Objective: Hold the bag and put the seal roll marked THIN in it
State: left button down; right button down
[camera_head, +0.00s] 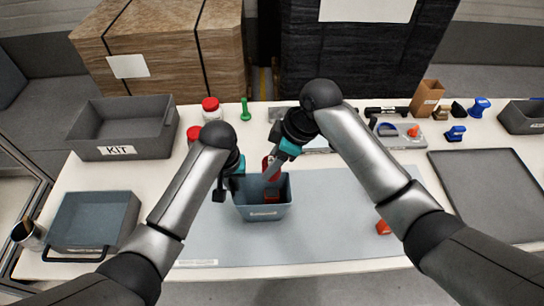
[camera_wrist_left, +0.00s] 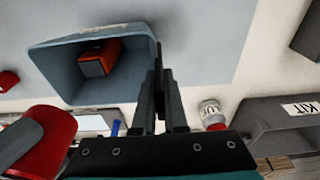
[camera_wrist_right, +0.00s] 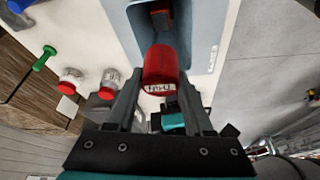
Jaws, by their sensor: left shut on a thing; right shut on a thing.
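The bag (camera_head: 263,213) is an open, blue-grey, box-like container standing at the middle of the mat. My left gripper (camera_head: 231,186) is shut on its left wall; in the left wrist view the fingers (camera_wrist_left: 160,95) pinch the rim. An orange-red block (camera_wrist_left: 100,57) lies inside the bag. My right gripper (camera_head: 272,163) is shut on a red roll (camera_wrist_right: 160,66), held over the bag's opening at its far side. The roll has a small white label, too small to read surely. The roll also shows in the left wrist view (camera_wrist_left: 42,140).
A grey KIT bin (camera_head: 122,152) stands at the back left, with a blue-grey handled bin (camera_head: 92,220) in front. Red-lidded jars (camera_head: 211,107) and a green piece (camera_head: 245,110) stand behind. An orange piece (camera_head: 383,227) lies on the mat (camera_head: 330,235). A dark tray (camera_head: 485,190) lies right.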

pick_arm(q)
jog(key=shift+s+a+f, duration=0.1)
pick_arm(e)
jog(key=shift+f, duration=4.6)
jog(key=shift+c, duration=1)
grip_release()
jog(key=shift+f, duration=0.1)
jog(key=v, duration=1.2)
pick_arm(q)
jog(key=c, duration=0.9)
grip_release()
